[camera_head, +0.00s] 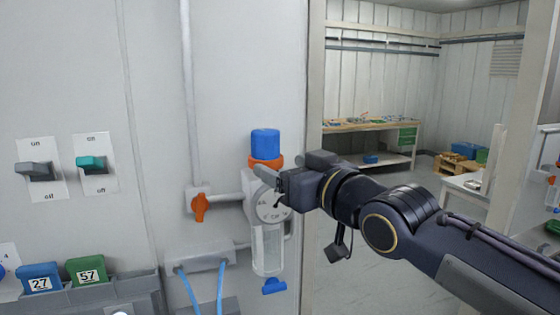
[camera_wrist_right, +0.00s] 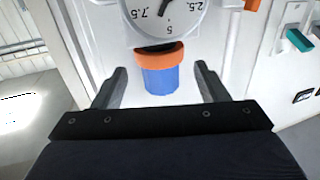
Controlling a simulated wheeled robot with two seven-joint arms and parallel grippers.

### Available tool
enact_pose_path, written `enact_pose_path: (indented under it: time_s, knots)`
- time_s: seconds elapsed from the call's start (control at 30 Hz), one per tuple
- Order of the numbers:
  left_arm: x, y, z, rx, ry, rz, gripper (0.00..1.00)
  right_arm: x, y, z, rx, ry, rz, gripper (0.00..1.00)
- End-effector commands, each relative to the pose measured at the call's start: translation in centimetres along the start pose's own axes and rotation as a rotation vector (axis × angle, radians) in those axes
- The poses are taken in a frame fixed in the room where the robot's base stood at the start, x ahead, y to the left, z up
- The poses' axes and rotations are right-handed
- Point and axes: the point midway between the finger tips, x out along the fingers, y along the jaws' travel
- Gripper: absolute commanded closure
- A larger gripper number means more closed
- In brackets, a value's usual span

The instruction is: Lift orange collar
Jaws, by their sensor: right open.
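The orange collar (camera_head: 266,161) is a ring under the blue knob (camera_head: 265,143) on top of the wall-mounted vessel with a round dial (camera_head: 272,207). My right gripper (camera_head: 264,178) is at the vessel, just below the collar in the head view, and partly covers the dial. In the right wrist view, which looks upside down, the collar (camera_wrist_right: 158,56) and blue knob (camera_wrist_right: 160,80) lie between the two spread fingers of the right gripper (camera_wrist_right: 162,82). A gap shows between each finger and the knob. My left gripper is not in view.
An orange valve handle (camera_head: 199,207) on a pipe sits left of the vessel. A clear bowl (camera_head: 268,249) with a blue tap (camera_head: 273,286) hangs below. Two switches and a grey bin with numbered tags (camera_head: 86,271) are at left. A doorway opens at right.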

Motion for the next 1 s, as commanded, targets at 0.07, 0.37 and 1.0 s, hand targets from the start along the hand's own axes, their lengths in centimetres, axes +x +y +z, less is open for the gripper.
enact_pose_path:
  time_s: [0.07,0.37,1.0]
  knots:
    - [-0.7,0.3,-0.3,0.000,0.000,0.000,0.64,1.3,0.0,-0.1,0.000,-0.006,0.000,0.33]
    - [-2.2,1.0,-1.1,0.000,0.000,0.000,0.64,5.7,0.1,-0.1,0.003,-0.006,0.003,0.33]
    - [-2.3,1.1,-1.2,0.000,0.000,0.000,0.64,6.6,0.2,0.1,0.003,-0.004,0.003,0.63]
